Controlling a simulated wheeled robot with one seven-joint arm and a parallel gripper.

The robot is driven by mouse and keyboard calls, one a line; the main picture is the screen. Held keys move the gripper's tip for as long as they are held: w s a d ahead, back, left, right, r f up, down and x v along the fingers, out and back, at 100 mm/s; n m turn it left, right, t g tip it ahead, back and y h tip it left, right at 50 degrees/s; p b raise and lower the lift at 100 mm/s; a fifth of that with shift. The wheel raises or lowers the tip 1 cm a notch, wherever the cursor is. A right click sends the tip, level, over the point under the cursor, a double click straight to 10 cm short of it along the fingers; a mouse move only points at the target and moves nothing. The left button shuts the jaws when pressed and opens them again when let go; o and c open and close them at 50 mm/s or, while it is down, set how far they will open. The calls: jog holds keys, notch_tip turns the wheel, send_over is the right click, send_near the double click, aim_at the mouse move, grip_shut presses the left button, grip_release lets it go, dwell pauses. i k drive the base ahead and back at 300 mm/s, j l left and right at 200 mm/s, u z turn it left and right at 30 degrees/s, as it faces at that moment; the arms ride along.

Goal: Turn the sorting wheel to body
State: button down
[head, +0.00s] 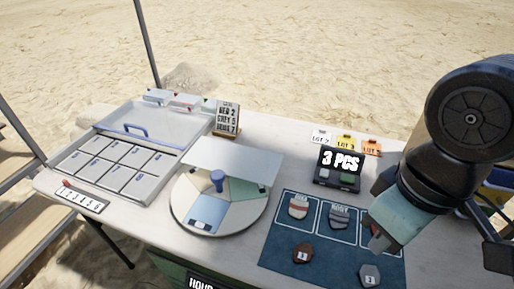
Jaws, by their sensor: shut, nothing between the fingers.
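The sorting wheel (190,219) is a round white disc on the table, with pale yellow, green and blue sectors. A blue knob (217,178) stands up near its middle. A pale raised panel (236,158) covers its back part, hiding the sectors there. A small dark tag lies on the front blue sector, too small to read. My gripper (378,243) is shut and empty at the right, over the right side of the dark blue mat, well apart from the wheel.
The dark blue mat (272,256) holds several sherds. A display (341,161) reading "3 PCS" stands behind it, with lot tags at the back. A compartment tray (150,150) with a blue handle is left of the wheel. A number sign (227,120) stands behind.

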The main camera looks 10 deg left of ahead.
aim_at(207, 203)
jog(key=j+u, duration=0.1)
jog(key=j, duration=0.7)
jog(key=i+j+u, duration=0.1)
jog(key=j, duration=0.7)
